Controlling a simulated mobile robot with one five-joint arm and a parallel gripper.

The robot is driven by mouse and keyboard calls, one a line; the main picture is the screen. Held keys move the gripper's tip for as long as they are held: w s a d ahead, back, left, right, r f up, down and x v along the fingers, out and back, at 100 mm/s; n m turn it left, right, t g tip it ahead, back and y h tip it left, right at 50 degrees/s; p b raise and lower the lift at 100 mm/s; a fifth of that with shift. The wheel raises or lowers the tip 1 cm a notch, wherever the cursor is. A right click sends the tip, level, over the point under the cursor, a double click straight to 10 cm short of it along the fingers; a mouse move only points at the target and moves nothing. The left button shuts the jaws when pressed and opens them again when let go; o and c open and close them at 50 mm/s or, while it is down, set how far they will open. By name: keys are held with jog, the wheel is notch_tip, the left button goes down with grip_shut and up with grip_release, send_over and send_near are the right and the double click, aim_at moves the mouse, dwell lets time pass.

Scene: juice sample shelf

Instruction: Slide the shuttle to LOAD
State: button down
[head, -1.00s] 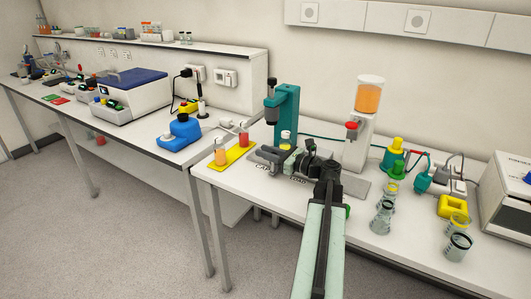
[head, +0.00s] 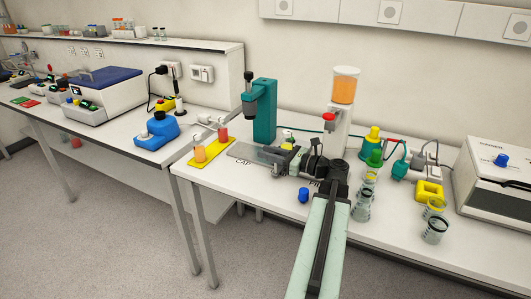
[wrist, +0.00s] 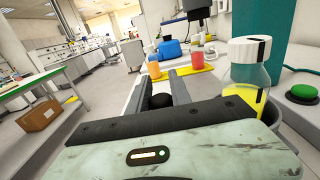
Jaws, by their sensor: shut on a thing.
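The dark grey shuttle (head: 286,160) sits on its flat grey rail plate (head: 252,152), right of the teal press column (head: 264,108). The CAP end of the plate is bare; the LOAD marking is mostly hidden behind my gripper. A white-capped bottle with yellow juice (wrist: 243,88) stands upright on the shuttle; its cap shows in the head view (head: 288,136). My gripper (head: 308,164) is at the shuttle's right front side. In the wrist view its fingers (wrist: 160,88) are shut around the shuttle's black knob (wrist: 161,100).
A white juice dispenser (head: 341,110) stands behind my gripper. A yellow tray (head: 196,163) with red and orange bottles is at the left. A small blue cap-like thing (head: 303,195) lies in front. Glass beakers (head: 436,230) stand right, near the bench edge.

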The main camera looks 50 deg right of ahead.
jog(key=c, duration=1.2)
grip_release()
jog(key=shift+o, duration=0.2)
jog(key=shift+w, duration=0.1)
